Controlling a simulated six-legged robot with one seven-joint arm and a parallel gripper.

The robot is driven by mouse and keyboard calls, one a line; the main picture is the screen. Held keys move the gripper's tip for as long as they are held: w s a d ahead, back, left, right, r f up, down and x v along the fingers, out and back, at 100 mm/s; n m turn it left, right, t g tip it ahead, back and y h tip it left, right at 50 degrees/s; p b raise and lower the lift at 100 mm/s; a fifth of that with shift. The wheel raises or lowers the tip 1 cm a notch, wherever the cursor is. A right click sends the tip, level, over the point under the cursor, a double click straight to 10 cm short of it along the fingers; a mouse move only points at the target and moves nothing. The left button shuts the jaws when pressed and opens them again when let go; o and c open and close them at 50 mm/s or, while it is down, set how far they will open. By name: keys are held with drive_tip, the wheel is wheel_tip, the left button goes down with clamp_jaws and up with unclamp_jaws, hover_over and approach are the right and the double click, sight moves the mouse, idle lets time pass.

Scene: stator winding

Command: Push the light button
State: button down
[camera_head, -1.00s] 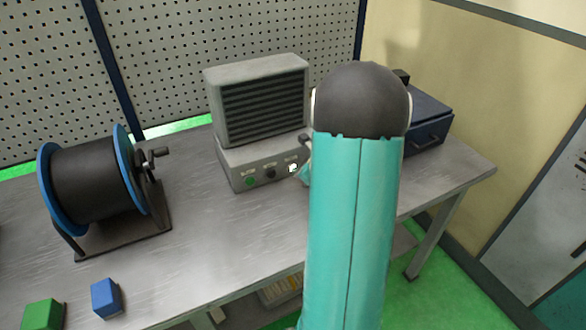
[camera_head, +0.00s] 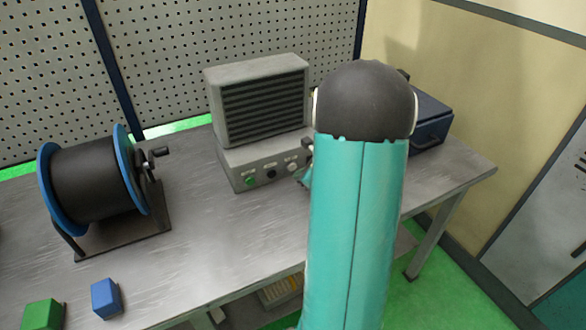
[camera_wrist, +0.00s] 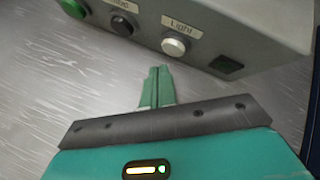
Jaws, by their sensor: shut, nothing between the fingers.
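The light button (camera_wrist: 173,47) is a round white button under a "Light" label on the grey control box. It also shows in the head view (camera_head: 293,168), at the right end of the box's front row. My gripper (camera_wrist: 160,72) has its green fingers together and empty. In the wrist view the fingertips point at the light button from just below it, with a small gap visible in the picture. In the head view my arm hides most of the gripper.
The box also carries a black button (camera_wrist: 122,26) and a green button (camera_head: 250,181). A louvred grey unit (camera_head: 262,100) stands on top. A black spool (camera_head: 92,185) is at left, a blue case (camera_head: 431,122) at right. Blue (camera_head: 105,298) and green (camera_head: 43,314) blocks lie in front.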

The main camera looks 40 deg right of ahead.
drive_tip(key=shift+s+a, duration=0.3)
drive_tip(key=shift+s, duration=0.65)
drive_tip(key=shift+s+a, duration=0.25)
drive_tip(key=shift+s, duration=0.65)
drive_tip(key=shift+s+a, duration=0.3)
drive_tip(key=shift+s, duration=0.65)
